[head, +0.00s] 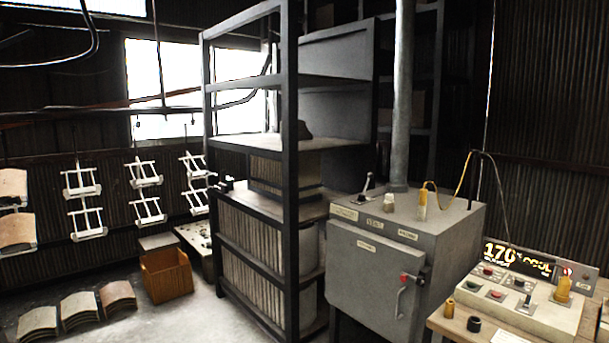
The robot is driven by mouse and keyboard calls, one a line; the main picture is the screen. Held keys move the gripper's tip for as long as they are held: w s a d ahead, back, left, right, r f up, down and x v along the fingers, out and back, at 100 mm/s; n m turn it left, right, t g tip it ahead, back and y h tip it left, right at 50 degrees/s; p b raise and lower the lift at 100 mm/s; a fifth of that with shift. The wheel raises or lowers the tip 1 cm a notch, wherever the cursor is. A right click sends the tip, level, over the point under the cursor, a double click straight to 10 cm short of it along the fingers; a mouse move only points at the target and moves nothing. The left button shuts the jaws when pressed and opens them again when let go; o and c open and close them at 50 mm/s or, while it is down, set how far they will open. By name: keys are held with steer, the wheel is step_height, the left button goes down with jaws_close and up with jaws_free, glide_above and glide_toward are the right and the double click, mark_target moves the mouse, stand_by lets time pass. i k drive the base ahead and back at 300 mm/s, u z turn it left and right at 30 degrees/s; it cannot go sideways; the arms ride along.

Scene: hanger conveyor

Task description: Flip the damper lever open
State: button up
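A grey box oven (390,255) stands right of the middle in the head view, with a flue pipe (403,95) rising from its top. A small metal lever (367,186) with a dark knob stands on the oven top, left of the flue, tilted slightly; it looks like the damper lever. Its label is too small to read. A second lever with a red part, the door handle (403,290), is on the front door's right side. My gripper is not in view.
A control desk (540,310) with buttons and a lit display (517,258) stands at the right. A yellow probe (422,205) with a cable stands on the oven top. A dark shelf rack (290,180) borders the oven's left. Open floor (190,320) lies at lower left.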

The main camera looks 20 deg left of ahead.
mark_target(362, 197)
steer(key=u, duration=0.45)
steer(key=i, duration=2.25)
steer(key=u, duration=0.4)
